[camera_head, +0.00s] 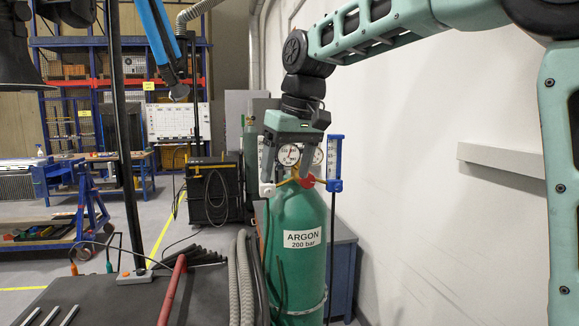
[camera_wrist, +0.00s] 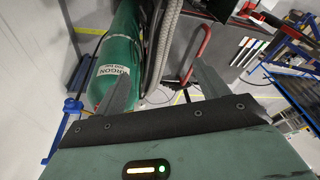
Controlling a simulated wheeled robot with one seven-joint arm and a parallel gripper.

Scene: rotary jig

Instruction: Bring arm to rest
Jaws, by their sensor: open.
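My gripper (camera_head: 288,176) hangs at the end of my green and black arm, fingers pointing down, in front of the top of the green argon cylinder (camera_head: 296,270) in the head view. A pressure gauge (camera_head: 289,155) shows between the fingers. In the wrist view my gripper (camera_wrist: 164,76) has its two grey fingers spread wide apart with nothing held between them. The cylinder (camera_wrist: 118,55) lies behind the left finger there. Whether the fingers touch the gauges or valve cannot be told.
A dark workbench (camera_head: 110,302) with a red handle (camera_head: 172,290) and grey hoses (camera_head: 242,280) stands at the left. A white wall ledge (camera_head: 510,160) juts out at the right. Open floor (camera_head: 150,218) lies farther back.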

